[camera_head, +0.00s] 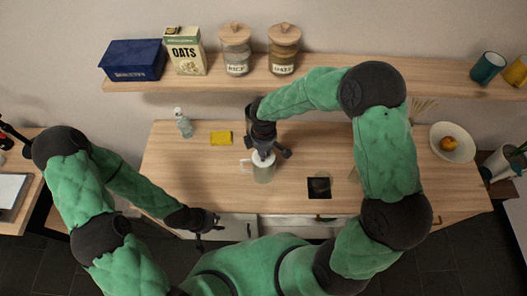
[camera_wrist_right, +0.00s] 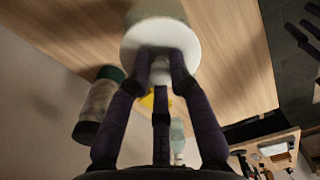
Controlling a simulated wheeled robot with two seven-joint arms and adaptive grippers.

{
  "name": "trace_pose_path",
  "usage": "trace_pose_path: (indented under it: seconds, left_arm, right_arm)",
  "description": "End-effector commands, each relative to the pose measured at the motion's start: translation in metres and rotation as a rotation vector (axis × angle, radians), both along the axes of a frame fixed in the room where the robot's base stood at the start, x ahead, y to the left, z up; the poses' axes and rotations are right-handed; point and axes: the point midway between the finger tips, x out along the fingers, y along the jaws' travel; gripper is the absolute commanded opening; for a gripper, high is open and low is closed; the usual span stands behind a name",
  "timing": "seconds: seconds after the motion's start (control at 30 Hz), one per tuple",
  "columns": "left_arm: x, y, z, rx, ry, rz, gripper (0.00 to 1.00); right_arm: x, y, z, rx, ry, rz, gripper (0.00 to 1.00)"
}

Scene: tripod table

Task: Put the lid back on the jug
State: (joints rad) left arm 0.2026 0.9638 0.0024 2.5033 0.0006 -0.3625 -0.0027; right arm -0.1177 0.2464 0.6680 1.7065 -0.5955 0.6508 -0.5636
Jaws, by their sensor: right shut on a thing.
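The pale grey-green jug (camera_head: 263,174) stands upright on the wooden table, with its white handle on the left. My right gripper (camera_head: 264,155) is directly above the jug, pointing down. In the right wrist view, my right gripper (camera_wrist_right: 160,70) is shut on the white round lid (camera_wrist_right: 142,35), its fingers at the lid's middle. The jug's body (camera_wrist_right: 155,9) shows just beyond the lid. The lid is at or very near the jug's mouth; I cannot tell whether it is seated. My left gripper (camera_head: 208,222) is empty and open near the table's front edge.
A yellow sponge (camera_head: 221,138) and a soap bottle (camera_head: 184,123) are behind left. A dark square mat (camera_head: 320,187) lies right of the jug. A bowl with fruit (camera_head: 452,142) is at the far right. A shelf (camera_head: 200,82) with jars runs along the back.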

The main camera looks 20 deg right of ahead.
Motion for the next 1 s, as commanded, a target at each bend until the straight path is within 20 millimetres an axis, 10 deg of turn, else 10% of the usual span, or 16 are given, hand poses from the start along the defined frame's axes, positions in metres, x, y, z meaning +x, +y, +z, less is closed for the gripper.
trace_pose_path:
  seconds: [0.13,0.17,0.27,0.5,0.6,1.0]
  left_arm:
    - [0.0000,0.0000,0.0001,0.000,0.000,0.000,0.35]
    - [0.0000,0.0000,0.0001,0.000,0.000,0.000,0.35]
    - [0.0000,0.0000,0.0001,0.000,0.000,0.000,0.35]
    - [0.0000,0.0000,0.0001,0.000,0.000,0.000,0.35]
    - [0.0000,0.0000,0.0001,0.000,0.000,0.000,0.35]
    - [0.0001,-0.0001,0.0013,0.000,0.000,0.000,0.35]
  right_arm:
    - [0.0001,0.0000,0.0002,0.000,0.000,0.000,0.00]
    - [0.0001,0.0000,0.0002,0.000,0.000,0.000,0.24]
    - [0.0001,0.0000,0.0002,0.000,0.000,0.000,0.49]
    - [0.0000,0.0000,0.0001,0.000,0.000,0.000,0.49]
    - [0.0000,0.0000,0.0000,0.000,0.000,0.000,0.72]
    - [0.0001,0.0000,0.0017,0.000,0.000,0.000,0.72]
